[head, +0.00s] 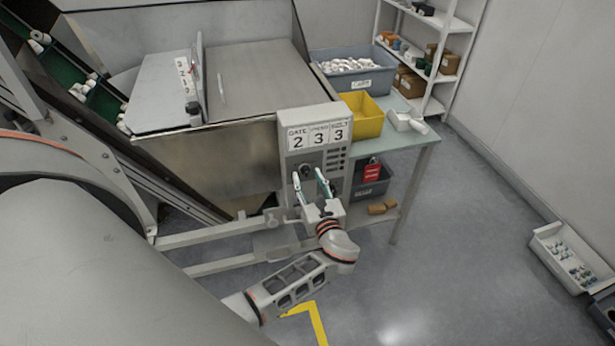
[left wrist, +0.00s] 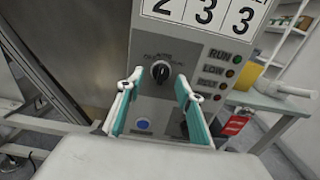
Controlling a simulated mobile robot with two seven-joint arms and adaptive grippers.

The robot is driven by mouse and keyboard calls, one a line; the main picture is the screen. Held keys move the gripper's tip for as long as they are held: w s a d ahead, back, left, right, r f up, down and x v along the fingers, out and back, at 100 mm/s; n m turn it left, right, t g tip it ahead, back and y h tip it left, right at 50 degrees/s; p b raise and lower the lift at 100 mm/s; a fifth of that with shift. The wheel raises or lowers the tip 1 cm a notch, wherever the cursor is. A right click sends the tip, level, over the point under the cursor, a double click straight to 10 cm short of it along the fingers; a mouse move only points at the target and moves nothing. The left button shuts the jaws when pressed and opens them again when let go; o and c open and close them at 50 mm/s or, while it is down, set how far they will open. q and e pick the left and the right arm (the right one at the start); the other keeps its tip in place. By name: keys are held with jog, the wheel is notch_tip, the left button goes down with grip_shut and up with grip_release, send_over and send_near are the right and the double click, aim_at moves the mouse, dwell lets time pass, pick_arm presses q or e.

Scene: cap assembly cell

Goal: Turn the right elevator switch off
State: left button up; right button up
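The grey control box (head: 312,118) carries the switch, a dark round rotary knob (head: 306,171) on its front below the number plates. The knob (left wrist: 160,70) shows clearly in the left wrist view, with small lettering around it too blurred to read fully. Its exact setting is hard to tell. My left gripper (head: 311,181) is open in front of the box. In the left wrist view its two teal-padded fingers (left wrist: 158,88) stand to either side below the knob, apart from each other with nothing between them. My right gripper is not in view.
A blue button (left wrist: 144,124) sits below the knob, and indicator lamps (left wrist: 234,73) are to its right. A metal hopper (head: 205,165) stands left of the box. A side table (head: 415,139) holds a yellow bin (head: 363,117). Open floor lies to the right.

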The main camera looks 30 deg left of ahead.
pick_arm(q)
jog(key=shift+w+a, duration=0.35)
jog(key=shift+a, duration=0.05)
grip_shut()
